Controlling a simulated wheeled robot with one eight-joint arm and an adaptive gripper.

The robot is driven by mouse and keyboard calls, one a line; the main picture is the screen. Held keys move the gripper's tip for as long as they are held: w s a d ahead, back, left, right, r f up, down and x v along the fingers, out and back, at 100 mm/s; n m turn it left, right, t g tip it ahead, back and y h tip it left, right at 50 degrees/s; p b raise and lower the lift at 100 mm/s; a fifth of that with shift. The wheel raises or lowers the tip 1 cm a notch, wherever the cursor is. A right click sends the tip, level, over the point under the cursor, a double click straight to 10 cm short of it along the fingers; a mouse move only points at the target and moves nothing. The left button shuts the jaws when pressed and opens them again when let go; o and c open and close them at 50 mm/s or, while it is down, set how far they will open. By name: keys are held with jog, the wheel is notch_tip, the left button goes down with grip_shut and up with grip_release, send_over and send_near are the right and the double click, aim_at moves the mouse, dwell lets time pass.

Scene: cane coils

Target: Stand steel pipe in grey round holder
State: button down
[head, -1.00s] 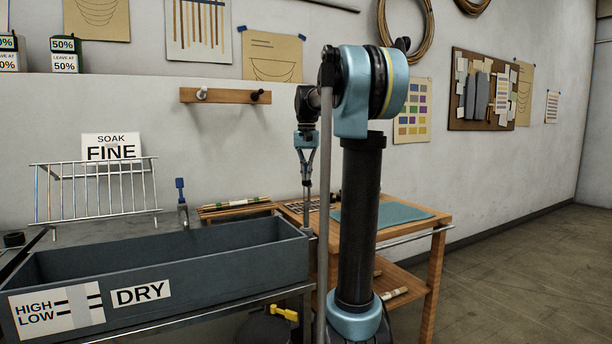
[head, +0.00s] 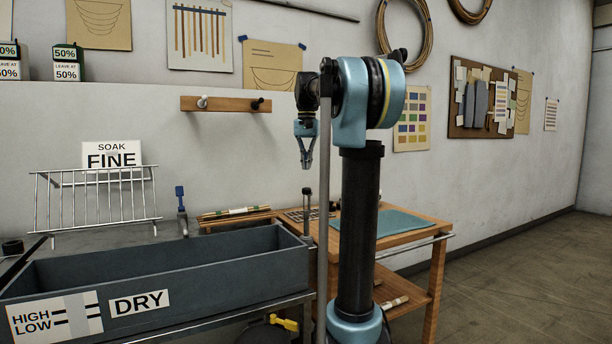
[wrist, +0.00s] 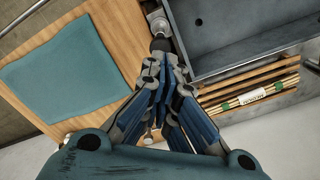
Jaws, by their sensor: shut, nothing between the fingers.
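A slim upright piece (head: 307,212), grey with a dark top, stands between the trough's right end and the wooden table; it appears to be the steel pipe. Its dark end (wrist: 160,44) shows just beyond my fingertips in the wrist view. A small grey round part (wrist: 156,19) beside that end looks like the holder, but I cannot tell how the pipe sits in it. The holder is not clear in the head view. My gripper (head: 306,166) is shut and empty, pointing down above the pipe with a gap between them. It also shows in the wrist view (wrist: 164,64).
The long grey trough (head: 150,268) lies left of the pipe, with a wire rack (head: 100,200) behind it. The wooden table (head: 425,232) with a teal mat (head: 385,222) is on the right. Bundled sticks (head: 235,212) lie behind the trough. Open floor is at far right.

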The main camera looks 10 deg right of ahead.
notch_tip(320, 180, up, 7)
jog(key=s+f+n, duration=0.1)
jog(key=s+f, duration=1)
jog(key=f, duration=0.4)
jog(key=s+f+n+t, duration=0.1)
jog(key=s+f, duration=1.1)
jog(key=f, duration=0.3)
jog(key=s+f+n+t, duration=0.1)
jog(key=s+f+n, duration=0.1)
jog(key=s+f, duration=1)
notch_tip(320, 180, down, 3)
jog(key=shift+w+f, duration=0.2)
jog(key=shift+w, duration=0.3)
